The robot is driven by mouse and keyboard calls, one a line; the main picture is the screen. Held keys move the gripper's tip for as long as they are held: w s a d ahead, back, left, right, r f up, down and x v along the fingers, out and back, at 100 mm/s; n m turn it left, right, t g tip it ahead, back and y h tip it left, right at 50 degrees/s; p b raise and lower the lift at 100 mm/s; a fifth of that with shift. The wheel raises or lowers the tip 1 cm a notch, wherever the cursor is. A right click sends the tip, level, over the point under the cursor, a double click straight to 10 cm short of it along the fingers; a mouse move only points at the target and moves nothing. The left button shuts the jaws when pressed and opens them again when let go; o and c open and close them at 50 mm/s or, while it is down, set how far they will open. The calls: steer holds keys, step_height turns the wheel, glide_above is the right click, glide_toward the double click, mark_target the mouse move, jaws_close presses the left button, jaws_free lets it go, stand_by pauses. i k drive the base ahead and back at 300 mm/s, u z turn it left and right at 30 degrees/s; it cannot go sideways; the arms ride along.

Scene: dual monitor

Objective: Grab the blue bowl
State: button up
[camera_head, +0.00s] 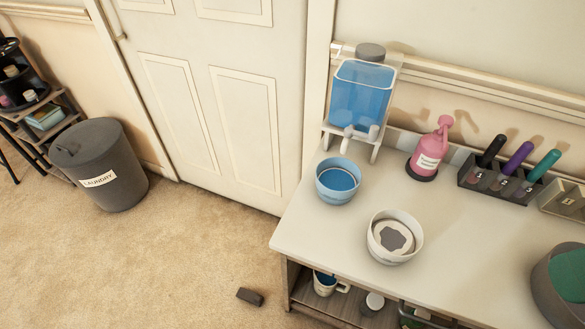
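The blue bowl (338,181) stands upright on the white tabletop, near its left edge. It is pale blue outside and looks filled with something blue. It sits just in front of a dispenser (361,95) that holds blue liquid and has two white spouts. My gripper is not in view.
A white bowl (395,237) with grey and white contents stands to the right and nearer. A pink bottle (430,150), a rack of markers (500,184) and a dark round container (560,285) are on the table (470,255). A laundry bin (99,165) and a small dark block (249,297) are on the carpet.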

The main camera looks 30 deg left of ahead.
mark_target(338, 179)
steer(key=u, duration=0.5)
steer(key=k, duration=0.5)
steer(key=u, duration=1.85)
steer(key=i, duration=1.05)
steer(key=z, duration=2.1)
